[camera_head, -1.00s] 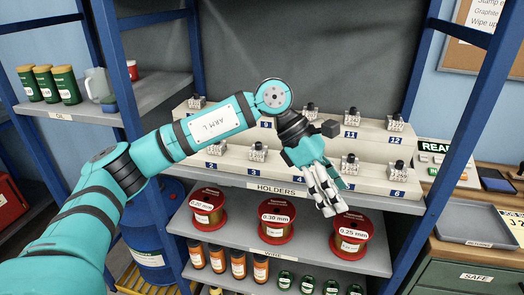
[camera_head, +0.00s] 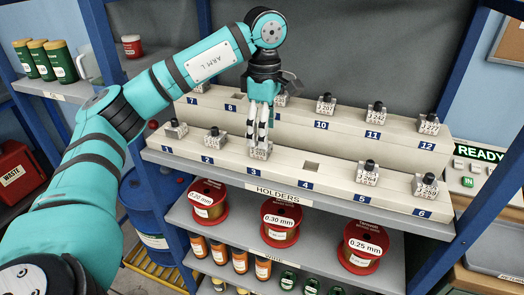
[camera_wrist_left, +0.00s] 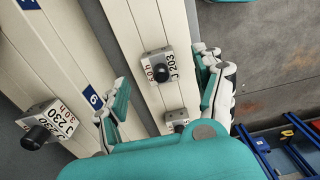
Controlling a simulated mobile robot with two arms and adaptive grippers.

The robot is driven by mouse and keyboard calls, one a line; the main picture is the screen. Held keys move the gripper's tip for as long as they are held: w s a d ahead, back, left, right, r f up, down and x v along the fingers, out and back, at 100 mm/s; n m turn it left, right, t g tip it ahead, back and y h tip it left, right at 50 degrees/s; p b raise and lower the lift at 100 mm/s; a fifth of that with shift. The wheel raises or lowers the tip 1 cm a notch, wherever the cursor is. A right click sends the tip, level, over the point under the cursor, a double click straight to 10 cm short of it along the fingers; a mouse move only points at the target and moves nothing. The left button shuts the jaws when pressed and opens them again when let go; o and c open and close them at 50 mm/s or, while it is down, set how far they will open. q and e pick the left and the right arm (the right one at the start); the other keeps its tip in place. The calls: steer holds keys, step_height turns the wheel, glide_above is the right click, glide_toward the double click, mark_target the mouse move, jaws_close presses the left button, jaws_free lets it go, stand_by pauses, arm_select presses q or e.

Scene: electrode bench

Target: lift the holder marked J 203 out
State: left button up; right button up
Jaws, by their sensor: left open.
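The holder marked J 203 (camera_wrist_left: 154,68) is a small metal block with a black knob. My right gripper is not in view.
Another holder (camera_wrist_left: 177,115) is beside J 203. The stepped rack (camera_head: 215,172) has empty slots above labels 4 and 8. Wire spools (camera_head: 280,226) stand on the shelf below. A blue post (camera_head: 487,120) bounds the right.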

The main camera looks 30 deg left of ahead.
arm_select(q)
steer(key=f, duration=0.2)
steer(key=f+p, duration=0.1)
steer(key=f, duration=0.1)
steer(key=shift+s+a+f, duration=0.1)
steer(key=shift+a, duration=0.3)
steer(key=shift+f, duration=0.45)
steer(key=shift+c, duration=1.4)
steer(key=c, duration=0.4)
jaws_close()
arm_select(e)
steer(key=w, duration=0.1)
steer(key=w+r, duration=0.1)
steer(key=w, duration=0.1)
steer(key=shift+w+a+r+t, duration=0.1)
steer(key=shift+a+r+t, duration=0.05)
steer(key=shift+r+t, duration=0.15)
